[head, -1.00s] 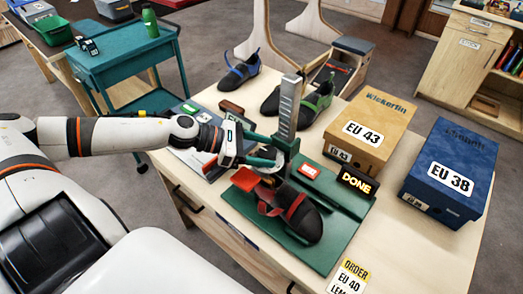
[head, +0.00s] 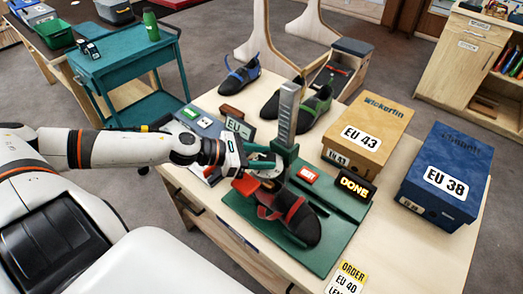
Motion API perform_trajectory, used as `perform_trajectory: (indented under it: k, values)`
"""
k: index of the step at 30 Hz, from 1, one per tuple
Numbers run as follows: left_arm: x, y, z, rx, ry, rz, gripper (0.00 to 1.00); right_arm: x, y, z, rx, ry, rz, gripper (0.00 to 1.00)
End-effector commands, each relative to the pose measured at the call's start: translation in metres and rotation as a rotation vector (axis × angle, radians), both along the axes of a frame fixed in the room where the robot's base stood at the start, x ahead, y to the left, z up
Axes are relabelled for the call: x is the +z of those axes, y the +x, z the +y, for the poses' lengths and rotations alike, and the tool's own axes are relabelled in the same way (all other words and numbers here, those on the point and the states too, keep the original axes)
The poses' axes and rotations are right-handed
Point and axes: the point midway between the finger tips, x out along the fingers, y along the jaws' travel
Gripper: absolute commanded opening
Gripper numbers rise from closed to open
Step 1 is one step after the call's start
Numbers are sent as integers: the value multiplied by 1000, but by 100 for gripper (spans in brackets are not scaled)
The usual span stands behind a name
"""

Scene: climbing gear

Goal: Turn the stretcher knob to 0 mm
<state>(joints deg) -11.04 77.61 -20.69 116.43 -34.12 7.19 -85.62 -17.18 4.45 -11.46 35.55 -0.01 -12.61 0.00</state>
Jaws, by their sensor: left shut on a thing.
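The shoe stretcher is a green base (head: 325,253) with an upright grey scale column (head: 285,118). A black and red climbing shoe (head: 300,222) sits on it, with a red block (head: 246,185) at its heel end. My left gripper (head: 265,168) reaches in from the left beside the foot of the column. It is shut on the stretcher knob, which is mostly hidden by the fingers. The knob's setting cannot be read. A small display (head: 238,128) behind my wrist shows "EU", the rest hidden. My right gripper is out of view.
A red button (head: 307,174) and a "DONE" sign (head: 355,187) stand right of the column. Shoe boxes EU 43 (head: 385,112) and EU 38 (head: 462,150) fill the table's right side. Other shoes (head: 315,110) stand behind. An order card (head: 347,277) lies at the front.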

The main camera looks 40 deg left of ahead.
Motion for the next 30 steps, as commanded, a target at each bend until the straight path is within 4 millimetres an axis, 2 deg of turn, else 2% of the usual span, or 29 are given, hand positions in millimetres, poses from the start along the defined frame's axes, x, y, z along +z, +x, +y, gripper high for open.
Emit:
perform_trajectory:
  k: [1,15,30]
  values:
    - [6,-2,-2,37,-3,4,20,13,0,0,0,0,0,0]
    - [7,-5,-9,476,-7,8,20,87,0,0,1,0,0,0]
    - [3,-5,-17,952,-5,10,20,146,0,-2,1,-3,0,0]
